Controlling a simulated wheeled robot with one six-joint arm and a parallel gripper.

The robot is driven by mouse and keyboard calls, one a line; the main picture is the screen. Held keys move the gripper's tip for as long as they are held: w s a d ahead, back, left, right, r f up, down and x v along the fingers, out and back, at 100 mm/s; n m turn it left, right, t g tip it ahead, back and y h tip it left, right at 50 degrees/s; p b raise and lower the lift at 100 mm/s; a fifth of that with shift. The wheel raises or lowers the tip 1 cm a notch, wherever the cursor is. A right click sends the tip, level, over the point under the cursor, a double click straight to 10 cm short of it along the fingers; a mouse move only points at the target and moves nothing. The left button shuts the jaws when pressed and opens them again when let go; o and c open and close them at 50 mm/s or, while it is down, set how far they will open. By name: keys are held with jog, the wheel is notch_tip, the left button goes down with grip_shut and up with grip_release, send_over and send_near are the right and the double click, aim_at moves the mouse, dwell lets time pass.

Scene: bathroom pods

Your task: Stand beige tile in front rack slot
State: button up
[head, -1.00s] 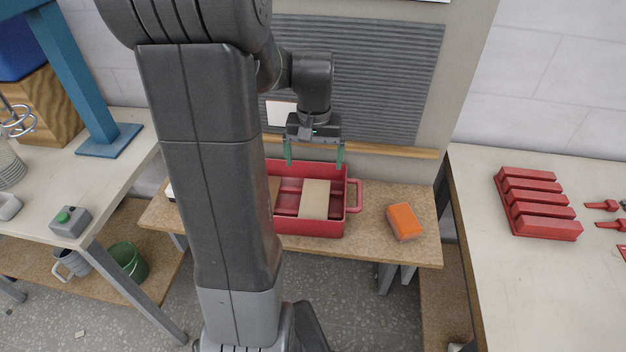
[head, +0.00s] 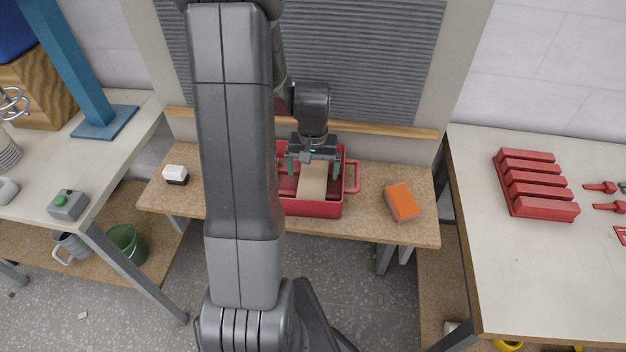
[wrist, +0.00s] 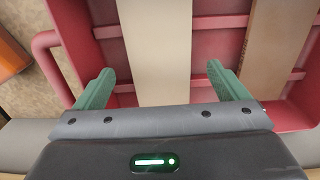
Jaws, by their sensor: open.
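The beige tile (head: 313,184) lies in the red crate (head: 318,209) on the low bench. In the wrist view the beige tile (wrist: 157,45) runs up between my finger lines. My gripper (head: 313,167) is open above the crate, its green fingers on either side of the tile; I cannot tell whether they touch it. A browner tile (wrist: 277,45) lies to its right in the wrist view, and my arm mostly hides it in the head view. The red slotted rack (head: 540,186) stands on the right table, its slots looking empty.
An orange-topped sponge (head: 403,202) lies on the bench right of the crate. A small white and black block (head: 176,175) sits at the bench's left. Red tools (head: 601,187) lie right of the rack. The right table's near part is clear.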

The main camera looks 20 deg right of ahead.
jog(key=shift+f, duration=1.05)
jog(key=c, duration=1.2)
jog(key=shift+r, duration=0.15)
